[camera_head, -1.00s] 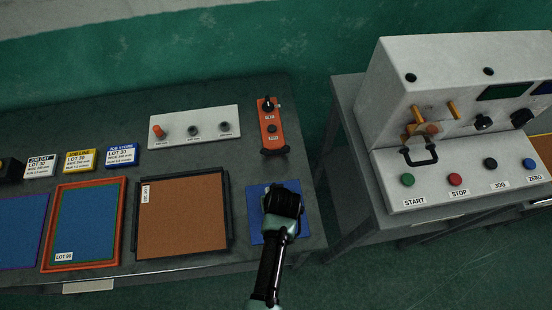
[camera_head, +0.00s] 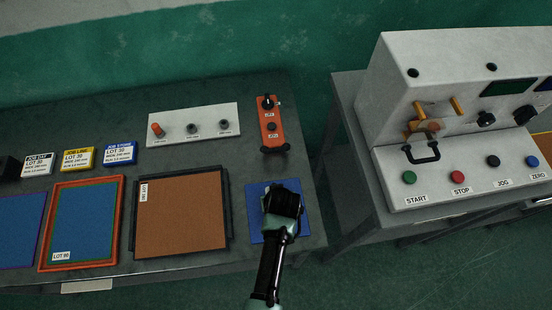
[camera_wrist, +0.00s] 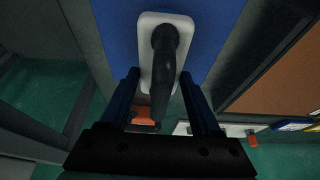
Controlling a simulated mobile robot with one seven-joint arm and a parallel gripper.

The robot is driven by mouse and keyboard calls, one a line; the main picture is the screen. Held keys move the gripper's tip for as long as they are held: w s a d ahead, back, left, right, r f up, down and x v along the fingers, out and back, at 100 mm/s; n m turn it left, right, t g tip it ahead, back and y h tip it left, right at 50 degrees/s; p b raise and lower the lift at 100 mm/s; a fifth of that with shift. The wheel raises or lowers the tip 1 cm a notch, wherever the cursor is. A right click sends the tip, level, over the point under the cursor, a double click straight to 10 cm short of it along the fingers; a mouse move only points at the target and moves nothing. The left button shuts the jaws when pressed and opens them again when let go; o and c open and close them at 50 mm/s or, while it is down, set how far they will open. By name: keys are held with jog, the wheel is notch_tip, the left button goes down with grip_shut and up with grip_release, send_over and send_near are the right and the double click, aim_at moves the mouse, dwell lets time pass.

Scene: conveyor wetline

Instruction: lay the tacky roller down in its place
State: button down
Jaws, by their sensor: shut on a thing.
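The tacky roller (camera_wrist: 177,22) shows in the wrist view as a pale, rounded block with a dark handle. My gripper (camera_wrist: 158,78) is shut on it, with a finger on each side of the handle. The roller is over the blue mat (camera_wrist: 118,25); I cannot tell whether it touches it.
An orange control box (camera_head: 271,130) lies behind the mat. A brown panel in a black frame (camera_head: 225,185) is close on the left. A white panel with knobs (camera_head: 180,115) is farther back. A grey machine (camera_head: 400,80) stands to the right, across a gap.

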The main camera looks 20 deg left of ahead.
jog(key=shift+f, duration=0.15)
grip_release()
jog(key=b+v, duration=0.1)
jog(key=v, duration=1.2)
dwell(0.4)
